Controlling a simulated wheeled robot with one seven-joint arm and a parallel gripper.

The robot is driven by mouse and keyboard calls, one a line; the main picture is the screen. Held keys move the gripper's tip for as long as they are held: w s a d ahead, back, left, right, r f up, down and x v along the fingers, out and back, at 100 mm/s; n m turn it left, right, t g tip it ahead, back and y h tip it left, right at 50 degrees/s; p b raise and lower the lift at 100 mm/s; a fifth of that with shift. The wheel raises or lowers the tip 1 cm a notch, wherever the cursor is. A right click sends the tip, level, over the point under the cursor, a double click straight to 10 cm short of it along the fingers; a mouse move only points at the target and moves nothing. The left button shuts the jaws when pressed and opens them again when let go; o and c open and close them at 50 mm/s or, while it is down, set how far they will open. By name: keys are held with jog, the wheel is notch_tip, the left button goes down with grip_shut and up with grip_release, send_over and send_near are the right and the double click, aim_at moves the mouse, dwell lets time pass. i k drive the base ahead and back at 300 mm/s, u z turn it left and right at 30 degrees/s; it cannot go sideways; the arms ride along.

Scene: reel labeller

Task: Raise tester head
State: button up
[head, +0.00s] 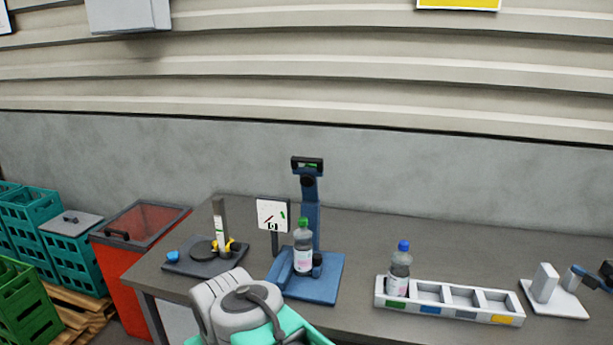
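The tester (311,220) is a blue stand on the table, with a flat blue base (322,290) and an upright column. Its head (307,164), a dark frame with a green strip, is at the top of the column, well above the bottle. A clear bottle with a green cap (303,248) stands upright on the base, in front of the column. A white dial gauge with a red needle (272,214) stands just left of the tester. Part of my arm shows at the bottom, in front of the table. My gripper is not visible.
A rack with several bays (450,308) holds a blue-capped bottle (399,268) in its left bay. A dark plate with a post (206,253) lies left. A white device (555,298) stands at far right. A red bin (135,260) and crates stand left of the table.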

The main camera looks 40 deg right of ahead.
aim_at(308, 179)
jog(key=u, duration=0.5)
jog(key=k, duration=1.25)
jog(key=z, duration=0.1)
jog(key=i, duration=0.55)
jog(key=z, duration=0.65)
jog(key=i, duration=0.7)
jog(key=u, duration=0.7)
jog(key=i, duration=0.45)
jog(key=u, duration=0.4)
